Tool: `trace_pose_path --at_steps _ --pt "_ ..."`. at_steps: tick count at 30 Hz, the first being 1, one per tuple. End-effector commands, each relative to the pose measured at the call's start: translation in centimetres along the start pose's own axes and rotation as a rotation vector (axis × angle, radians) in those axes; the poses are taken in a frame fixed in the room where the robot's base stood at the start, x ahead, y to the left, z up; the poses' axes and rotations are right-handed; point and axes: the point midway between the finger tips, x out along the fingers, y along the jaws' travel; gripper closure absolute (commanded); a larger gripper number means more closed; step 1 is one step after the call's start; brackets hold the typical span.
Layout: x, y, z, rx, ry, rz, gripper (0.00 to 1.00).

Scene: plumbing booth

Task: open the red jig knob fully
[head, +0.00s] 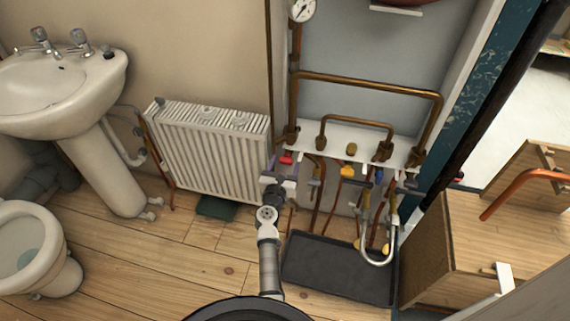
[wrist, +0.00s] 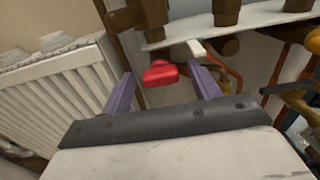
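The red knob (head: 286,158) sits under the left end of the white pipe board in the head view. In the wrist view the red knob (wrist: 160,73) lies between and slightly beyond the two purple fingers. My gripper (head: 283,178) is just below and in front of the knob in the head view. In the wrist view my gripper (wrist: 163,82) is open, with a gap between each finger and the knob. The knob's stem and its far side are hidden.
A white radiator (head: 210,150) stands close on the left. Copper pipes, a yellow knob (head: 349,172) and a blue knob (head: 379,174) are to the right. A black tray (head: 335,270) lies on the floor below. Open wooden floor (head: 180,265) lies at the left front.

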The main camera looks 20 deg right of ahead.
Motion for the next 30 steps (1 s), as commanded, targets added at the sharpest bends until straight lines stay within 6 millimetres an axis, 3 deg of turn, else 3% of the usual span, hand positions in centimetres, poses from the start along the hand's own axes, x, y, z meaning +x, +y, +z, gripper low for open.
trace_pose_path --at_steps 1,10,20,30 --pt "0.01 0.0 0.01 0.0 0.0 0.0 0.45" --pt "0.0 0.02 0.01 0.0 0.0 0.001 0.83" --pt "-0.01 0.09 0.09 -0.05 0.0 0.002 0.83" --pt "-0.02 0.18 0.21 -0.291 0.001 0.004 0.83"
